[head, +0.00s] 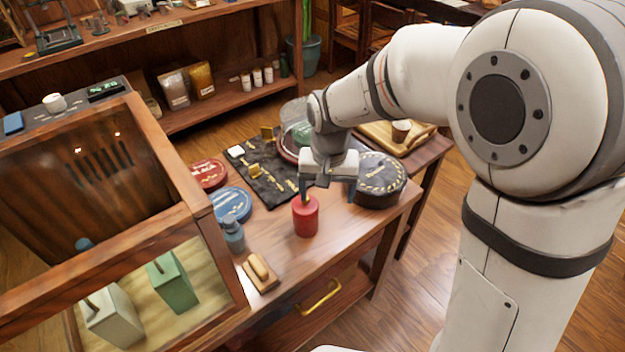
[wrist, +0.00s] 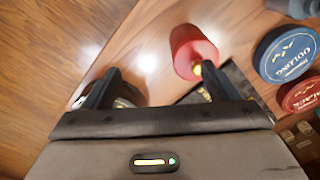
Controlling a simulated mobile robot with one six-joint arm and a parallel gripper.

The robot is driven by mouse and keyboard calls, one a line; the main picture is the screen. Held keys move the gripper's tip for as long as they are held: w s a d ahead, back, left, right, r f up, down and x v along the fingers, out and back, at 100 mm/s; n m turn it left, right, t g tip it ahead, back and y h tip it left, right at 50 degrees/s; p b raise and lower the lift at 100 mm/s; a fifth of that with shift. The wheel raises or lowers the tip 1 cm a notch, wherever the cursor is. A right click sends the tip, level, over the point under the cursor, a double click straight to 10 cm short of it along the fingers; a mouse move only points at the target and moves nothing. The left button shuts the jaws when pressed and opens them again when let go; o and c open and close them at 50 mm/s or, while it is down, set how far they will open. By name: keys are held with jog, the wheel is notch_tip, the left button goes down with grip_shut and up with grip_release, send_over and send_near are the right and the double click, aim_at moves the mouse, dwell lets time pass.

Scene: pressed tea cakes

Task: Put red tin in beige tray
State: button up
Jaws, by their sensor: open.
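The red tin (head: 305,216) stands upright near the front edge of the wooden counter. My gripper (head: 328,190) points down just above and to the right of it, with its left finger near the tin's top. In the wrist view the red tin (wrist: 190,52) shows beyond the right finger of my gripper (wrist: 160,88). The jaws are open with nothing between them, and the tin is not between the fingers. I cannot surely pick out a beige tray; a pale wooden tray (head: 372,131) with a cup on it lies on the side table behind my arm.
A dark round tin (head: 380,180) stands close right of my gripper. A black mat (head: 282,198) with small items lies behind. Blue (head: 232,204) and red (head: 208,174) round tins, a grey-blue bottle (head: 233,238) and a wooden brush (head: 260,270) are left. A glass-topped case (head: 185,185) blocks the far left.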

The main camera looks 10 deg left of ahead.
aim_at(305, 205)
jog(key=a, duration=0.4)
jog(key=shift+w+a+f+p, duration=0.1)
jog(key=shift+a+f+p, duration=0.2)
jog(key=shift+p, duration=0.1)
notch_tip(305, 205, down, 8)
jog(key=shift+a+r, duration=0.15)
jog(key=shift+r, duration=0.05)
jog(key=shift+c, duration=0.4)
jog(key=c, duration=1.4)
